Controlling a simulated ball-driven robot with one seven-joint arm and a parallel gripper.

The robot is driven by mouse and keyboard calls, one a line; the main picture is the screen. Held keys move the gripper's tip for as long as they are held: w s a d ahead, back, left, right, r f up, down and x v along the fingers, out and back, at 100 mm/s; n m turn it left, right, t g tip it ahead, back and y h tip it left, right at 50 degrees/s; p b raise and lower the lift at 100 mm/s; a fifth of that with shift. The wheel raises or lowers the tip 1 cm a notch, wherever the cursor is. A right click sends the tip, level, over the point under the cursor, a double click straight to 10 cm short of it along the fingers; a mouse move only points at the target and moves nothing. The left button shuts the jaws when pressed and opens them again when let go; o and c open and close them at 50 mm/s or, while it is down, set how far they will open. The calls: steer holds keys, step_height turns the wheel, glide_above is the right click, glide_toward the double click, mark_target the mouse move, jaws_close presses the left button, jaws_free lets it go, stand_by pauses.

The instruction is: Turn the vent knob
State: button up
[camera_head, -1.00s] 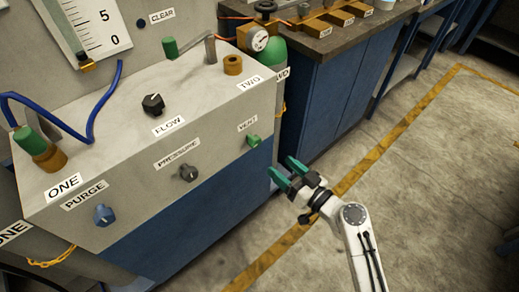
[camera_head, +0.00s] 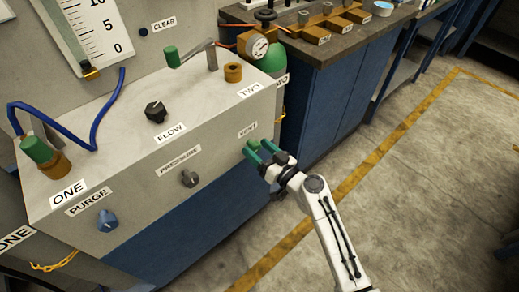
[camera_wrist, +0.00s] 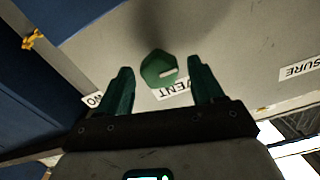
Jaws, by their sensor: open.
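The vent knob (camera_wrist: 158,69) is green with a pale pointer mark and sits on the grey panel front beside its VENT label (camera_wrist: 174,90). In the head view the label VENT (camera_head: 247,131) shows above my gripper (camera_head: 258,151), whose green fingers are at the knob and largely cover it. In the wrist view my gripper (camera_wrist: 162,92) is open, with one finger on each side of the knob and visible gaps between. The fingertips reach about level with the knob in that picture; I cannot tell whether they touch the panel.
A black flow knob (camera_head: 156,111) stands on top. The floor (camera_head: 420,190) at right is clear.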

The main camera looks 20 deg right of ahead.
steer(key=c, duration=1.1)
steer(key=shift+o, duration=0.2)
steer(key=shift+f+m, duration=0.1)
steer(key=shift+m, duration=0.3)
steer(key=m+b, duration=0.1)
steer(key=m, duration=0.7)
steer(key=shift+d+m+b, duration=0.15)
steer(key=shift+m+b, duration=0.15)
steer(key=shift+b, duration=0.1)
steer(key=m, duration=0.4)
steer(key=shift+f, duration=0.1)
steer(key=shift+f+m+p, duration=0.1)
steer(key=shift+m+p, duration=0.55)
steer(key=shift+m, duration=1.55)
